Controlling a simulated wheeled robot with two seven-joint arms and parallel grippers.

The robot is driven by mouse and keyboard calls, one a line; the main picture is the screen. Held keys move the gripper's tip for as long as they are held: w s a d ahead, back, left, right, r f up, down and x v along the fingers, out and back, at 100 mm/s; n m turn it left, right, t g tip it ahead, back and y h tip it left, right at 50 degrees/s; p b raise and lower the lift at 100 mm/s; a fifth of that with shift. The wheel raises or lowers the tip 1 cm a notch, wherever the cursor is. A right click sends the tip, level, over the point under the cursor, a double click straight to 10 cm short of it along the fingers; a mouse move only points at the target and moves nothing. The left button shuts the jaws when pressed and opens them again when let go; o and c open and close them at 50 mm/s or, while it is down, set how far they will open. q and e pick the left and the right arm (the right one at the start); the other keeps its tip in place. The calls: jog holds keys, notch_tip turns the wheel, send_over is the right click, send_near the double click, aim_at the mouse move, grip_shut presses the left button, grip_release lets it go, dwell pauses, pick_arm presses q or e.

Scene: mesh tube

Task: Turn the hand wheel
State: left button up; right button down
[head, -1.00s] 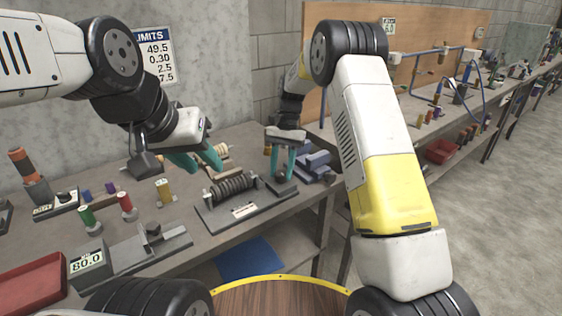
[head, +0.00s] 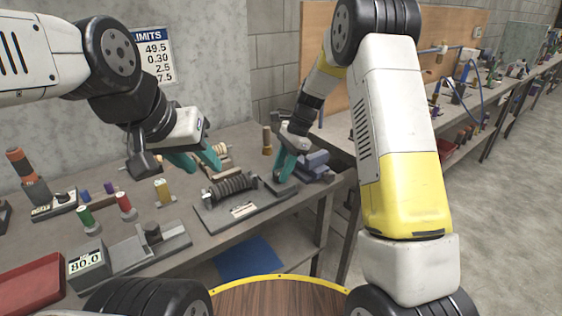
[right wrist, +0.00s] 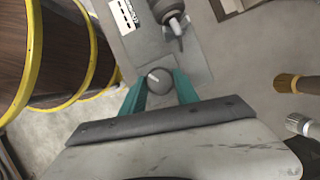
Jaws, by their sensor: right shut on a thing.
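The hand wheel (right wrist: 159,81) is a small round grey knob with a white mark, at the end of a dark fixture plate (right wrist: 143,45). My right gripper (right wrist: 160,78) has its teal fingers on either side of the knob and is shut on it. In the head view the right gripper (head: 281,174) hides most of the wheel at the right end of the fixture. My left gripper (head: 196,164) hangs behind the coil, fingers apart and empty.
A brown-topped cylinder (head: 267,140) stands behind the right gripper. Blue-grey blocks (head: 316,166) lie close to its right.

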jog(key=shift+m, duration=0.4)
jog(key=c, duration=0.9)
grip_release()
jog(key=v, duration=0.8)
jog(key=shift+d+f, duration=0.1)
